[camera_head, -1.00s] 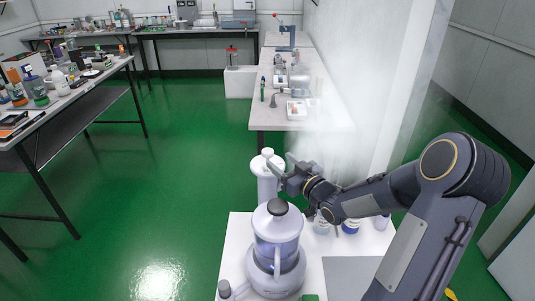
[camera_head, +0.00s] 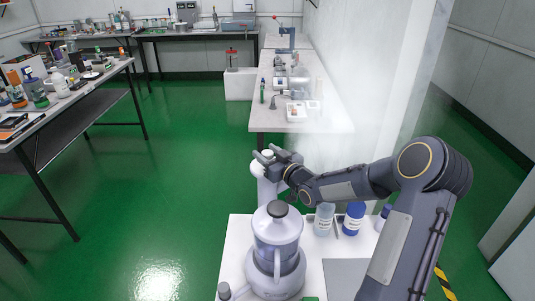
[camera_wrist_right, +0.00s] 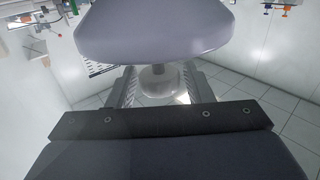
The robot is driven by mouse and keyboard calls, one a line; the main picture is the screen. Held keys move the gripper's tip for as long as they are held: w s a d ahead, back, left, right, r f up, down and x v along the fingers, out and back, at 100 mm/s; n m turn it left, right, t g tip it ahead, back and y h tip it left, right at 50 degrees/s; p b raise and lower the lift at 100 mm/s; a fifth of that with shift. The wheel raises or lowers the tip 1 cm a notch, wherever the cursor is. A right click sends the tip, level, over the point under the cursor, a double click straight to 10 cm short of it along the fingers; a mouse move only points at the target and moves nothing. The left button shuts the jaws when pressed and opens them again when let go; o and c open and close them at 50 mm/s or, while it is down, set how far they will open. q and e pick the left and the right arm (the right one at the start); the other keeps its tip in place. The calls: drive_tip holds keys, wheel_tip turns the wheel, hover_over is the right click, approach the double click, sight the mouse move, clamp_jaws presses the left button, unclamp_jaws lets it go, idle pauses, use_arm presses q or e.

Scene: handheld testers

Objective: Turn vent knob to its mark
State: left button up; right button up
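A white post-like unit (camera_head: 265,190) with a rounded head stands behind the jug device on the white table. A small pale knob (camera_head: 267,154) tops its head. My right gripper (camera_head: 263,157) is at the knob, coming from the right. The wrist view appears upside down. There the pale round knob (camera_wrist_right: 158,82) on a short stem shows between the two spread fingers (camera_wrist_right: 160,90), with what look like small gaps on both sides. The large lavender head (camera_wrist_right: 155,30) fills the top. I cannot make out a mark. My left gripper is not in view.
A jug device (camera_head: 277,250) with a dark lid stands just in front of the post on the white table (camera_head: 235,235). Bottles, including a blue one (camera_head: 353,217), stand right of it, below my forearm. A bench (camera_head: 310,120) lies behind. Green floor is free at left.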

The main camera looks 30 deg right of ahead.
drive_tip(key=c, duration=0.7)
drive_tip(key=shift+r+n+y+p, duration=0.15)
drive_tip(key=shift+n+y+p, duration=0.4)
drive_tip(key=shift+y, duration=0.45)
drive_tip(key=shift+n+g+y, duration=0.25)
drive_tip(key=shift+g+y, duration=0.05)
drive_tip(key=o, duration=0.9)
drive_tip(key=v, duration=0.8)
